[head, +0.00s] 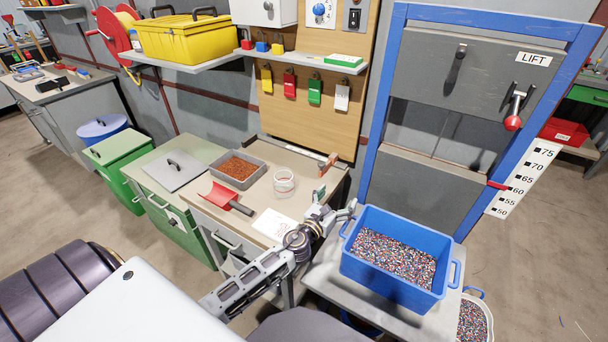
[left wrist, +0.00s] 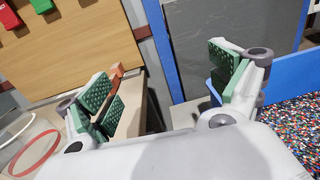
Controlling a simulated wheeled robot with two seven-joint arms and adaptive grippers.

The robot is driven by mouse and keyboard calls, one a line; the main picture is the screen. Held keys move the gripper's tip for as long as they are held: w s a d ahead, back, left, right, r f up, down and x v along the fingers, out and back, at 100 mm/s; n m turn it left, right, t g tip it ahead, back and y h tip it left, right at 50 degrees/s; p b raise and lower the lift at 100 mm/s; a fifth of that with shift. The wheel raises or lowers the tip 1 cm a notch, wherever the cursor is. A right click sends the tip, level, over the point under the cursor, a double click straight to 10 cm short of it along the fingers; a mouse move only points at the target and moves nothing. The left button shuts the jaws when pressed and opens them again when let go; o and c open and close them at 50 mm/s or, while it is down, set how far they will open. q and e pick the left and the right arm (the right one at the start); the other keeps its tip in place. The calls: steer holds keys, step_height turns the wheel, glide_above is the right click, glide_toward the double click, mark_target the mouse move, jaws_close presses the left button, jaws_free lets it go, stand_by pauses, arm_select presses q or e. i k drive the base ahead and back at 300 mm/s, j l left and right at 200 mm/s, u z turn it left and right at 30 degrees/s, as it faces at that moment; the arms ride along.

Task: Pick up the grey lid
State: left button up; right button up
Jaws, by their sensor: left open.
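The grey lid (head: 174,169) is a flat square plate with a dark handle on top. It lies on the green cabinet (head: 150,158) at the left end of the workbench in the head view. My left gripper (head: 336,202) is far to the right of the lid, between the bench's right end and the blue crate. Its green-padded fingers stand wide apart with nothing between them in the left wrist view (left wrist: 165,92). The lid does not show in the left wrist view. My right gripper is in neither view.
The bench holds a grey tray of copper-coloured scrap (head: 213,176), a red scoop (head: 222,196), a glass jar (head: 284,187) and a paper sheet (head: 272,225). A blue crate of granules (head: 400,285) stands on the right. A shelf (head: 190,64) hangs above the bench.

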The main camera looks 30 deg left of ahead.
mark_target(174, 170)
steer(key=u, duration=2.05)
